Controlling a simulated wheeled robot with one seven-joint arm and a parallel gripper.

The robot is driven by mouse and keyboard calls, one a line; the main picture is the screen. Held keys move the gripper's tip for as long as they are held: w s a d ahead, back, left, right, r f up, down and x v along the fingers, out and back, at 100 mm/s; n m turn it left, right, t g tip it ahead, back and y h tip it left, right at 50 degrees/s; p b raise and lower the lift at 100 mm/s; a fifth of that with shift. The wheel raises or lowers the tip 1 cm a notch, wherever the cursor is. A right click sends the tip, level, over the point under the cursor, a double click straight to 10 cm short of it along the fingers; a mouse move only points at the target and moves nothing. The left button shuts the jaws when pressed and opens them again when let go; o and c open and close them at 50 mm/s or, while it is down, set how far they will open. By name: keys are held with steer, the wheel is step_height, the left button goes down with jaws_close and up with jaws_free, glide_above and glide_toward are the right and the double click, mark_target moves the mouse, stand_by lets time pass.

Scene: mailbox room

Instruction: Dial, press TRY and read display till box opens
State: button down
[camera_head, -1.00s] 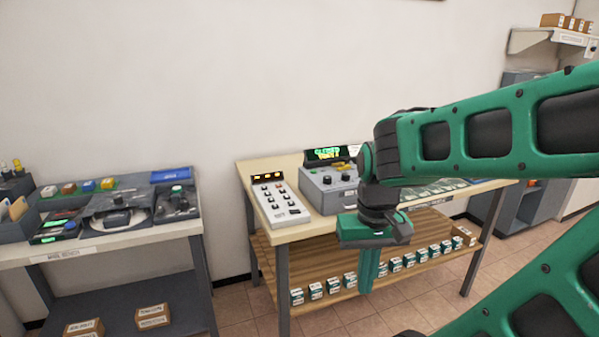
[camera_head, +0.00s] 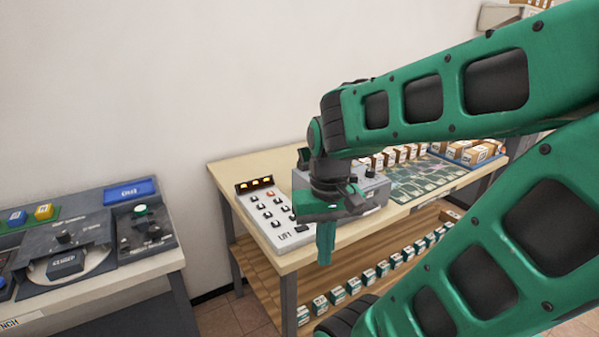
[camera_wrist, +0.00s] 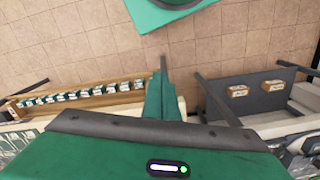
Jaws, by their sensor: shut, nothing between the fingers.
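A white sloped panel (camera_head: 258,222) stands at the left end of the right bench. It has several dark buttons and a row of small orange-lit windows (camera_head: 254,185) whose characters are too small to read. A grey box (camera_head: 376,193) stands right of it, largely hidden behind my arm. The display behind the box is covered by my arm, so its text cannot be read. My gripper (camera_head: 325,252) is shut and empty, pointing down in front of the panel's right side, apparently touching nothing. In the wrist view my shut fingers (camera_wrist: 163,92) show above the floor.
The left bench (camera_head: 100,294) holds a grey console (camera_head: 149,233) with knobs and a blue tray (camera_head: 131,191). A floor gap separates the benches. The right bench (camera_head: 227,165) carries a green mat (camera_head: 425,180) and boxes; its lower shelf (camera_head: 262,270) holds several small boxes.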

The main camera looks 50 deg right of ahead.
steer(key=shift+d, duration=0.1)
steer(key=w+d+r+m+t, duration=0.1)
steer(key=w+d+r+t, duration=0.2)
steer(key=w+d, duration=0.5)
steer(key=w+d+r+m+t+h, duration=0.1)
steer(key=w+d+r+t, duration=0.2)
steer(key=w+d+r, duration=0.2)
steer(key=w+d+r+m+t, duration=0.2)
steer(key=w+d+r+t, duration=0.1)
steer(key=w+d, duration=0.9)
steer(key=shift+r, duration=0.7)
steer(key=shift+f, duration=0.1)
steer(key=shift+f, duration=4.35)
steer(key=shift+f, duration=0.15)
steer(key=shift+f, duration=0.2)
